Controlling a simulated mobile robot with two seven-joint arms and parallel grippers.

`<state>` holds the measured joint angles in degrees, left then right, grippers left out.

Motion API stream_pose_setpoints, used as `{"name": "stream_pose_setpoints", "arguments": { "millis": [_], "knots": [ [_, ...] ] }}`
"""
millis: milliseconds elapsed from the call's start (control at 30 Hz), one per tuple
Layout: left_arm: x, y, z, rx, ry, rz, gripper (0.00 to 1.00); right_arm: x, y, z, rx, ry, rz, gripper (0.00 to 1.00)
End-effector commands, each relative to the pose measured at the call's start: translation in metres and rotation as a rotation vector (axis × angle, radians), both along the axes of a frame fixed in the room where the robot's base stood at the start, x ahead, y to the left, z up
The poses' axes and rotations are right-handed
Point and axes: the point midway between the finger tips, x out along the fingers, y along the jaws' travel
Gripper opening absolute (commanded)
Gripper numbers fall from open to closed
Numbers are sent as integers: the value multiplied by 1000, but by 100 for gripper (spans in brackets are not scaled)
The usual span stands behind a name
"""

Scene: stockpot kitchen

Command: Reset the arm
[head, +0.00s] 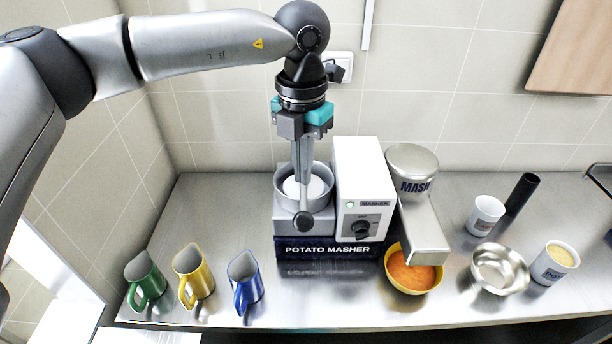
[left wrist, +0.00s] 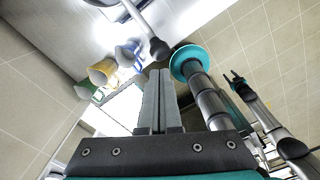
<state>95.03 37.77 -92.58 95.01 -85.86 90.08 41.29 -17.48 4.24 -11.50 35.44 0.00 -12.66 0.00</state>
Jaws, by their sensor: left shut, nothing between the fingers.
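My left arm comes in from the upper left. My left gripper (head: 303,178) points down over the potato masher (head: 355,195), at its left side. Its fingers are shut with nothing between them; they also show shut in the left wrist view (left wrist: 157,74). A lever with a dark round knob (head: 303,221) hangs in front of the masher's bowl (head: 322,178). In the left wrist view the knob (left wrist: 160,49) shows just beyond the fingertips, and I see no grip on it. A dark, small gripper-like shape (left wrist: 236,80) at the right may be my right gripper; its jaws are unclear.
On the steel counter (head: 210,225) stand a green jug (head: 146,278), a yellow jug (head: 194,272) and a blue jug (head: 245,278). An orange-filled bowl (head: 413,272) sits under the MASH machine (head: 414,185). A metal bowl (head: 500,268) and two mugs (head: 485,215) are at the right.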

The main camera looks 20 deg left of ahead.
Motion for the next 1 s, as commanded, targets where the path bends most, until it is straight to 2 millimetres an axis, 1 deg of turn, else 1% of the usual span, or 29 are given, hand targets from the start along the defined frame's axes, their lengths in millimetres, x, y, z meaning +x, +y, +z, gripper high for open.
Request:
{"name": "stream_pose_setpoints", "arguments": {
  "millis": [100,267,533,700,833,1000],
  "knots": [
    [1,2,-4,3,-1,34,0,2,0,1,0,-3,0,50],
    [1,2,-13,3,-1,37,0,5,-1,-5,-2,-7,1,50],
    [1,1,-46,2,1,35,0,7,-5,-21,-6,-11,1,50],
    [1,1,-64,2,0,34,0,7,-5,-37,-6,-11,1,50],
    [2,1,-69,2,-1,33,0,7,-5,-41,-6,-11,1,50],
    [2,2,-68,3,-2,33,0,7,-5,-41,-6,-11,0,50]
  ]
}}
